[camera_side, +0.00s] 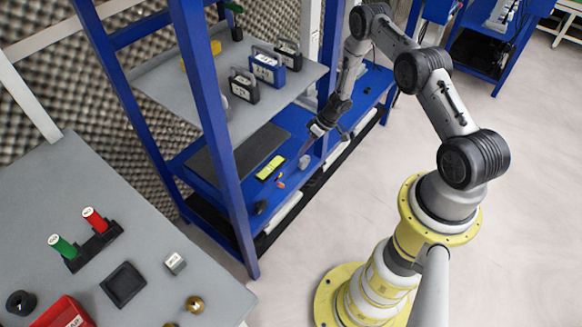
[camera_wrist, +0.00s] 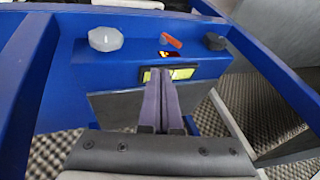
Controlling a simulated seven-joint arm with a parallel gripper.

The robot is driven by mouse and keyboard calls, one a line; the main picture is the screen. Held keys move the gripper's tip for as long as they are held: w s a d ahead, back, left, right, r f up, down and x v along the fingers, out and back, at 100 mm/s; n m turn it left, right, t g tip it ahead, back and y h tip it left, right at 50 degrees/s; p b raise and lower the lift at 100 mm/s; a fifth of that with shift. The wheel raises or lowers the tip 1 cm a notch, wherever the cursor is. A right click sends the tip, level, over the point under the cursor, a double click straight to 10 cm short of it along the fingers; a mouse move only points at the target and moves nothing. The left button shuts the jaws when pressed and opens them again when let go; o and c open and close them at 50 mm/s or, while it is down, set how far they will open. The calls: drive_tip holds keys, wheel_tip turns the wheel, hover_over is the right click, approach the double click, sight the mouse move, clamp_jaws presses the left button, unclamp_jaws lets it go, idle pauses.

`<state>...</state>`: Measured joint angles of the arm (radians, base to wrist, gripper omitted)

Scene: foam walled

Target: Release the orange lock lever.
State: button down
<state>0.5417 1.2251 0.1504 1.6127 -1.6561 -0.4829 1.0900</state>
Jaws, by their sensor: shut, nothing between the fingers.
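The orange lock lever (camera_wrist: 172,42) is a small bar on the blue shelf in the wrist view, lying slantwise beside a dark patch with small red and yellow marks. In the side view the lever (camera_side: 281,184) is a tiny orange spot on the lower blue shelf. My gripper (camera_wrist: 160,75) is shut and empty. Its fingertips appear below the lever in the wrist view, in front of a yellow-green block (camera_wrist: 184,73). In the side view my gripper (camera_side: 309,147) is at the shelf's right part, apart from the lever.
A pale faceted knob (camera_wrist: 105,39) and a dark knob (camera_wrist: 214,41) flank the lever. The yellow-green block (camera_side: 270,168) lies near a dark panel (camera_side: 240,150). A blue upright (camera_side: 215,130) and a grey upper shelf (camera_side: 185,90) with several cases frame the space.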

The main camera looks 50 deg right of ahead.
approach(281, 185)
wheel_tip(281, 185, down, 4)
drive_tip(key=w+d, duration=0.2)
drive_tip(key=w, duration=0.1)
drive_tip(key=shift+a+f, duration=0.2)
drive_tip(key=shift+a, duration=0.35)
drive_tip(key=shift+a+f, duration=0.25)
drive_tip(key=shift+a, duration=0.3)
drive_tip(key=shift+a+f, duration=0.3)
drive_tip(key=shift+a, duration=0.25)
drive_tip(key=shift+a+h, duration=0.5)
drive_tip(key=shift+h, duration=0.2)
drive_tip(key=shift+a, duration=0.1)
drive_tip(key=shift+a+f, duration=0.2)
drive_tip(key=shift+a, duration=0.75)
drive_tip(key=shift+a+f, duration=0.7)
drive_tip(key=shift+a, duration=0.3)
drive_tip(key=shift+d, duration=0.15)
